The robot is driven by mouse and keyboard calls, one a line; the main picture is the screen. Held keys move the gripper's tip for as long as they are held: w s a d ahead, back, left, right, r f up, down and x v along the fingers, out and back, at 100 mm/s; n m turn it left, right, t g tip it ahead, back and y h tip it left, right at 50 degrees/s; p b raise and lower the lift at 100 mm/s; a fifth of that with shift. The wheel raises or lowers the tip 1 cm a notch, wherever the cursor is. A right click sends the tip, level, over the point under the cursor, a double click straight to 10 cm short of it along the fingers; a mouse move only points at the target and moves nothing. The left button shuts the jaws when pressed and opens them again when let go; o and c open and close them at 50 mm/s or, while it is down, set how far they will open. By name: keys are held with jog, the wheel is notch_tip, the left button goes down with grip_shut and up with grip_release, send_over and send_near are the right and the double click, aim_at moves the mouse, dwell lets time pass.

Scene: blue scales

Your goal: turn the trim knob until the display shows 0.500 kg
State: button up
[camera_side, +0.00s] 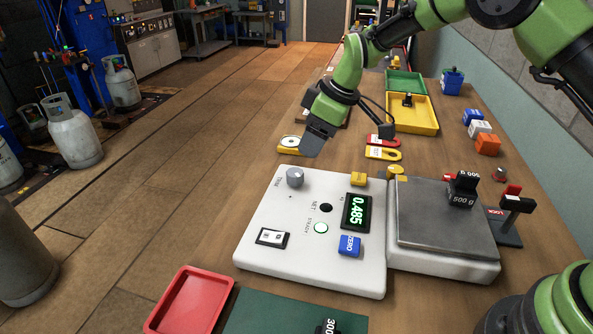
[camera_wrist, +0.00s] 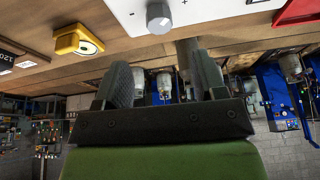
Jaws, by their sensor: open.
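The trim knob (camera_side: 295,178) is a grey round knob at the far left corner of the white scale console (camera_side: 270,225). It also shows near the top of the wrist view (camera_wrist: 158,17). The display (camera_side: 356,212) reads 0.485 in green. My gripper (camera_side: 313,148) is above and beyond the knob, apart from it. In the wrist view its two dark fingers (camera_wrist: 165,80) stand apart with nothing between them. The black 500 g weight (camera_side: 462,192) sits on the grey weighing plate (camera_side: 430,235).
A blue ZERO button (camera_side: 349,245), a rocker switch (camera_side: 272,238) and a lit green lamp (camera_side: 320,227) are on the console. A lock lever (camera_side: 510,215) stands right of the plate. A red tray (camera_side: 190,300) is at front left.

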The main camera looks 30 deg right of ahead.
aim_at(296, 172)
jog(key=x, duration=0.9)
jog(key=shift+w+a+f, duration=0.1)
jog(key=shift+w+f, duration=0.05)
jog(key=shift+f, duration=0.25)
jog(key=c, duration=0.9)
